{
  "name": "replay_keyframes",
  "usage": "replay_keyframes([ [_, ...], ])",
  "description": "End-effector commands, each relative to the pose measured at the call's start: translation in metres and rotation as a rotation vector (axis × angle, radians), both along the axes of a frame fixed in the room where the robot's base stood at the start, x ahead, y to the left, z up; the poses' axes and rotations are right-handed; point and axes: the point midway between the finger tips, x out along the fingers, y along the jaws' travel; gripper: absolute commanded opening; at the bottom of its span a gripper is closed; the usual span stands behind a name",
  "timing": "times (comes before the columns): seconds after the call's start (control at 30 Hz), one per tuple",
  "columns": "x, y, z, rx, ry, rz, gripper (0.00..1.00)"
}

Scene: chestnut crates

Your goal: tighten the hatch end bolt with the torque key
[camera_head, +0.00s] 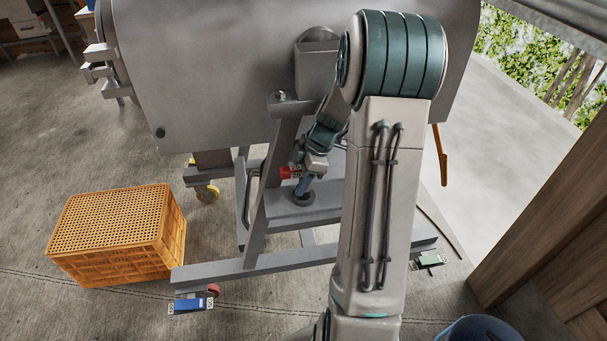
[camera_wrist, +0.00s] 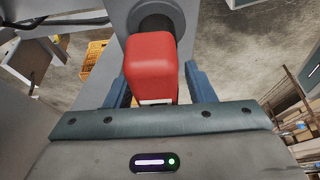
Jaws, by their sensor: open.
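A red block-shaped tool, which looks like the torque key (camera_wrist: 152,65), sits between my gripper's blue fingers in the wrist view. A gap shows on its right side, and a dark round part lies just beyond it. In the head view the red piece (camera_head: 290,172) is beside my gripper (camera_head: 304,187), over a grey shelf with a dark ring (camera_head: 303,199). My gripper (camera_wrist: 160,78) is open around the red tool. The large grey drum (camera_head: 215,75) stands behind, with a small bolt head (camera_head: 160,132) low on its left end. I cannot tell which bolt is the hatch end bolt.
The drum rests on a grey stand (camera_head: 265,262) with long floor beams. An orange crate (camera_head: 120,235) is at left. A blue bucket (camera_head: 478,330) and wooden boards (camera_head: 540,230) are at right.

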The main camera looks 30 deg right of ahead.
Motion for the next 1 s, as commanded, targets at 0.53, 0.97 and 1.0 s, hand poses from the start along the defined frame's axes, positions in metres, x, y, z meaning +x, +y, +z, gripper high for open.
replay_keyframes([
  [0.53,0.000,-0.001,0.002,0.000,-0.001,0.000,0.00],
  [0.97,-0.009,0.002,0.013,-0.034,-0.124,-0.003,0.00],
  [1.0,-0.011,0.002,0.012,-0.041,-0.149,-0.004,0.00],
])
